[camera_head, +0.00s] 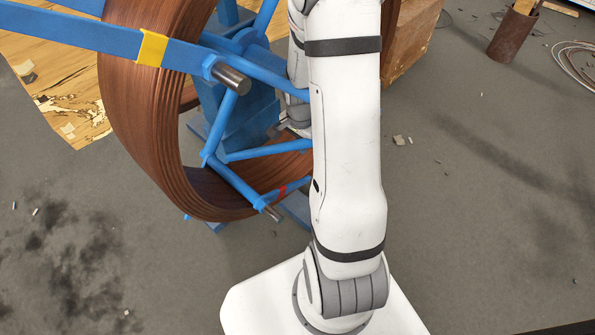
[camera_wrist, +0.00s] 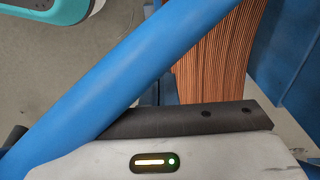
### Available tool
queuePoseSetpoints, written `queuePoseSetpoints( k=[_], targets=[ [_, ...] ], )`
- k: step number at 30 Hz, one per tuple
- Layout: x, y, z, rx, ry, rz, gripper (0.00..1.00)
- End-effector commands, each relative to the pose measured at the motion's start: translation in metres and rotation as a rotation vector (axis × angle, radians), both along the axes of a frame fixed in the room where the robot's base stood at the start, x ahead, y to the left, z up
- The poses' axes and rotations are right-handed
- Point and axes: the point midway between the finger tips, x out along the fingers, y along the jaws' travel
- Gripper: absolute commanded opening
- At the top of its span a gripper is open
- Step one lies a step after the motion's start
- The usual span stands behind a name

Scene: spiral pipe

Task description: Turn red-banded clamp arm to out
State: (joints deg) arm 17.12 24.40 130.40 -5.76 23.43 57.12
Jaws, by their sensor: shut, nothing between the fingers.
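The red-banded clamp arm (camera_head: 297,184) is a blue bar low on the blue frame, in front of the lower rim of the coil; its red band (camera_head: 281,191) sits near a metal pin (camera_head: 271,213). Its right end passes behind my white arm. In the head view my gripper is mostly hidden behind my own arm, near the middle of the frame. In the wrist view my gripper (camera_wrist: 190,120) is shut, with a dark finger showing and nothing held. A thick blue bar (camera_wrist: 120,70) crosses close in front of it; I cannot tell which bar, or whether they touch.
The brown ribbed coil (camera_head: 145,110) surrounds the blue frame (camera_head: 245,120) and also shows in the wrist view (camera_wrist: 212,70). A yellow-banded arm (camera_head: 190,54) extends to the upper left. A wooden box (camera_head: 412,40) and a rusty can (camera_head: 512,35) stand behind. The floor at right is mostly clear.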

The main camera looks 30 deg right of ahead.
Motion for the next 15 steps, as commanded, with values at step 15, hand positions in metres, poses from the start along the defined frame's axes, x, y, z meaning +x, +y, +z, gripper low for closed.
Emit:
queuePoseSetpoints(
  k=[15],
  targets=[
    [-0.001, -0.008, -0.101, 0.002, 0.004, -0.013, 0.00]
  ],
)
